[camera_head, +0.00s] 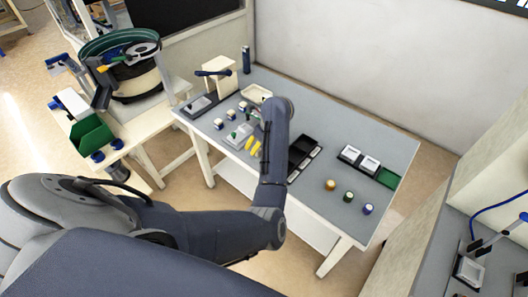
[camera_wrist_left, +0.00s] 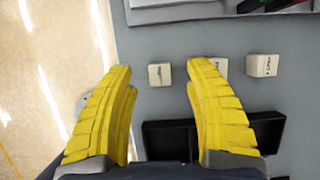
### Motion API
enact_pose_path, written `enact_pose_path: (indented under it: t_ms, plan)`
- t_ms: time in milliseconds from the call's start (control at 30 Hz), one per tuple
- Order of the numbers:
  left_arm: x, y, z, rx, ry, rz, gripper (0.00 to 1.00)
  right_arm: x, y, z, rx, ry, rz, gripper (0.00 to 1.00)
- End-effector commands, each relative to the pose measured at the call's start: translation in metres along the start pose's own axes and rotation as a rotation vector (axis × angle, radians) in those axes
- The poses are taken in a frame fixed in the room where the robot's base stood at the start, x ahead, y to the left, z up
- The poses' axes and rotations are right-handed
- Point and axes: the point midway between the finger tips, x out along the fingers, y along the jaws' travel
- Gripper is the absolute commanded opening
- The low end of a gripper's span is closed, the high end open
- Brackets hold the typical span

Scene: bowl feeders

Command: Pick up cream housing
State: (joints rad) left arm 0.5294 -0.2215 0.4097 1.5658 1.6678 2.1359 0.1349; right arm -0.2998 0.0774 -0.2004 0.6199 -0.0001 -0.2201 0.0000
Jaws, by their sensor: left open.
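Small cream blocks with dark markings stand on the grey table in the head view; one cream block (camera_head: 218,123) is nearest the table's left edge. I cannot tell for sure which piece is the cream housing. In the left wrist view a cream block (camera_wrist_left: 159,75) lies just beyond and between my yellow fingertips. Another cream block (camera_wrist_left: 262,66) stands to the right, and a third is partly hidden by the right finger. My left gripper (camera_head: 252,146) is open and empty above the table, pointing down. My right gripper is not in view.
A black tray (camera_wrist_left: 172,138) lies below the fingers in the left wrist view. In the head view, a cream tray (camera_head: 256,93) stands behind the blocks and a cream stand (camera_head: 220,76) at the back left. Coloured round pieces (camera_head: 348,196) sit at the right.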

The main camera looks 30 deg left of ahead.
Motion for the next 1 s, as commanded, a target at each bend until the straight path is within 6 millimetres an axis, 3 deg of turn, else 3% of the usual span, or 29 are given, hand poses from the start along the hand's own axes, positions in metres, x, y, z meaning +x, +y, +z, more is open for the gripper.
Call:
enact_pose_path:
  t_ms: [300,733,1000]
  plan:
    - [0.032,0.001,0.001,0.004,-0.004,0.004,0.53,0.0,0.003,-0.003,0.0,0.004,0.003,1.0]
    - [0.038,0.001,0.0,0.004,-0.003,0.003,0.55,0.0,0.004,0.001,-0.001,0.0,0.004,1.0]
    - [0.038,0.001,0.0,0.003,-0.003,0.003,0.23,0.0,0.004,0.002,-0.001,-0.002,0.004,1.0]
